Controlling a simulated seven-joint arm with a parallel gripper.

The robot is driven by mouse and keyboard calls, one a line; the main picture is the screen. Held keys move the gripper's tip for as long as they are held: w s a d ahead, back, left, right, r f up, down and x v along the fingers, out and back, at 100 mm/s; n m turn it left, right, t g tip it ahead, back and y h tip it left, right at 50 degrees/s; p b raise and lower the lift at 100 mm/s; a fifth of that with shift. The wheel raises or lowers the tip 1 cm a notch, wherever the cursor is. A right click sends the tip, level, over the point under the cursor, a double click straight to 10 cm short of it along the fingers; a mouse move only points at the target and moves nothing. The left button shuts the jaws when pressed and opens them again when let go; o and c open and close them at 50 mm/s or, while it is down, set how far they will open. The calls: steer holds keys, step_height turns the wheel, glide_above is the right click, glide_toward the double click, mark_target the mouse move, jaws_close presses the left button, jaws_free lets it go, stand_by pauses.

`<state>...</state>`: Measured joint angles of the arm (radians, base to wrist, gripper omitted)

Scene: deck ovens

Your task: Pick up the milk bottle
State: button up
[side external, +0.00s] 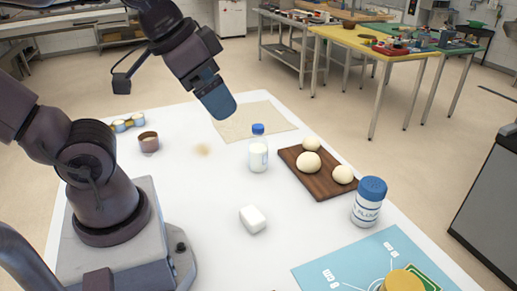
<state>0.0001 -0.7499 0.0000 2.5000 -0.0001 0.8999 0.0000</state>
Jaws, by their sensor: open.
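The milk bottle (258,152) stands upright on the white table, with a blue cap and white contents. My gripper (219,108) is above and to the left of the bottle in the side view, apart from it. The blue end of the gripper points down toward the table. It is open, and nothing shows held in it, though its two fingers overlap from this angle.
A wooden board (325,185) with dough balls lies right of the bottle. A blue-capped container (369,202) stands nearer front right. A white block (253,219) lies in front. A beige cloth (262,119) lies behind. A brown cup (148,142) stands left.

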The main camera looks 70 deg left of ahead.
steer(key=c, duration=0.5)
steer(key=shift+c, duration=0.2)
